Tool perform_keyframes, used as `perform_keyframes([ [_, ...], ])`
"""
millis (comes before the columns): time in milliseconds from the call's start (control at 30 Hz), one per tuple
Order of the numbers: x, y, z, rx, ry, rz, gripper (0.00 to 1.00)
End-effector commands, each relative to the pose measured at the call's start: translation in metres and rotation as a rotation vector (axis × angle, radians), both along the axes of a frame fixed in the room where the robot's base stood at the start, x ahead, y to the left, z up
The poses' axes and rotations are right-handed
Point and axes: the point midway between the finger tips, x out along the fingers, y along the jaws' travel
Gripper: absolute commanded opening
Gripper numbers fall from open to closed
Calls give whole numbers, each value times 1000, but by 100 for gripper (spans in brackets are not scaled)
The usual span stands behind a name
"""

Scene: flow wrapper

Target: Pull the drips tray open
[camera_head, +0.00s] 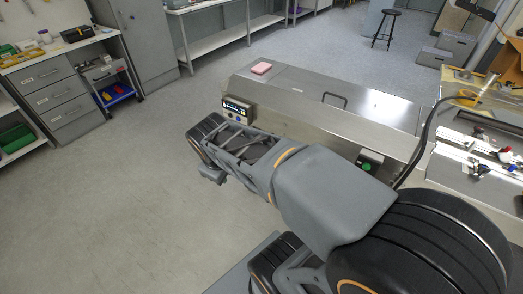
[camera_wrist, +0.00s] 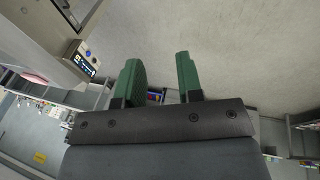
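The steel flow wrapper (camera_head: 310,123) stands in the middle of the head view, with a small control panel (camera_head: 237,107) at its left end. I cannot pick out the drips tray in either view; my arm covers much of the machine's lower front. My gripper shows in the wrist view (camera_wrist: 158,60) with its two green fingers apart and nothing between them. In the head view my arm reaches left along the machine's front, and the fingers are not clear. In the wrist view the control panel (camera_wrist: 84,61) is left of the fingers, apart from them.
A green button box (camera_head: 368,163) is on the front. Grey drawers (camera_head: 60,98) and a blue-shelved cart (camera_head: 115,92) stand at the left. The floor between is clear.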

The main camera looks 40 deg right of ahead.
Motion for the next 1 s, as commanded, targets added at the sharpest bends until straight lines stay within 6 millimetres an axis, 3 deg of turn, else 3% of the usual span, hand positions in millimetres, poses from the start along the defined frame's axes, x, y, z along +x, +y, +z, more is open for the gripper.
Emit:
perform_keyframes([
  [33,10,-19,-40,-104,58,109,34],
  [100,25,-51,-71,-276,168,315,34],
  [300,75,-144,-151,-713,650,963,34],
  [500,123,-219,-220,-933,1233,1533,34],
  [733,162,-272,-279,-952,1795,1960,34],
  [1000,182,-297,-306,-899,2102,2148,34],
])
